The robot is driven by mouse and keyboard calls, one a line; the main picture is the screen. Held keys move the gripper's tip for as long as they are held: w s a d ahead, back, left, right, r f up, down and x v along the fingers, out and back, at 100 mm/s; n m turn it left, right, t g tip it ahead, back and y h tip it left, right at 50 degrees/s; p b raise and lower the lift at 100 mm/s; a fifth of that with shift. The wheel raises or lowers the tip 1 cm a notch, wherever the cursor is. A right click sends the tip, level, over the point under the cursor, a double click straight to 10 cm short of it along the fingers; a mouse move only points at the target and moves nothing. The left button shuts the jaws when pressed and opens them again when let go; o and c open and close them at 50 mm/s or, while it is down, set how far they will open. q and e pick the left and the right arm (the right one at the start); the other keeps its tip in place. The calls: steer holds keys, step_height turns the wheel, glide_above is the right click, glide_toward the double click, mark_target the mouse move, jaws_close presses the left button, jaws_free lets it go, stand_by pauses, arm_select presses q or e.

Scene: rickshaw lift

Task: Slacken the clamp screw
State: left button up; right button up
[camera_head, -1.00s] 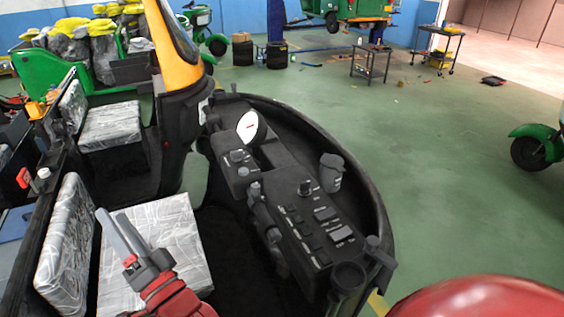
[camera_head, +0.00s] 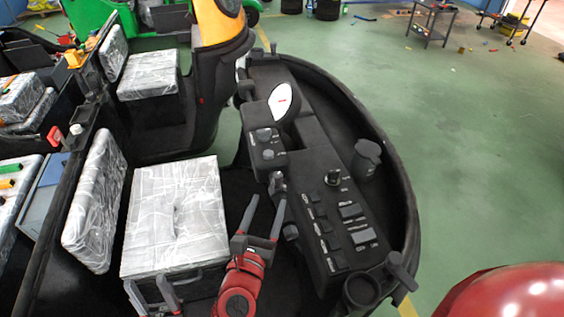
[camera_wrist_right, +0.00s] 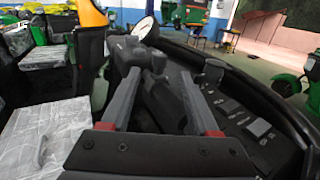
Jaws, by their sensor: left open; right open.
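I cannot pick out the clamp screw for certain. A dark lever assembly with a small knob (camera_head: 278,184) stands beside the black control console (camera_head: 318,185). My right gripper (camera_head: 267,200) is open just in front of this assembly, its fingers pointing up and away. In the right wrist view, the two grey fingers (camera_wrist_right: 160,76) stand apart, with a dark knobbed post (camera_wrist_right: 157,72) showing between and beyond them. I see nothing held, and contact is unclear. My left gripper (camera_head: 148,284) is open at the lower left, by the front edge of the wrapped seat; its lower part is cut off.
The plastic-wrapped seat (camera_head: 178,205) lies left of my right gripper. A dark cup (camera_head: 366,158) and a curved black rim (camera_head: 402,180) bound the console's right. A shiny red dome (camera_head: 510,295) fills the lower right. Green floor (camera_head: 470,150) is open beyond.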

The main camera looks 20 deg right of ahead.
mark_target(279, 172)
steer(key=p+x, duration=0.1)
steer(key=x, duration=0.2)
steer(key=p+x, duration=0.1)
steer(key=x, duration=0.3)
steer(key=p+x, duration=0.1)
steer(key=x, duration=0.3)
steer(key=shift+r, duration=0.25)
steer(key=shift+p+x, duration=0.4)
steer(key=shift+x, duration=0.55)
steer(key=shift+f, duration=0.15)
steer(key=shift+c, duration=0.3)
jaws_close()
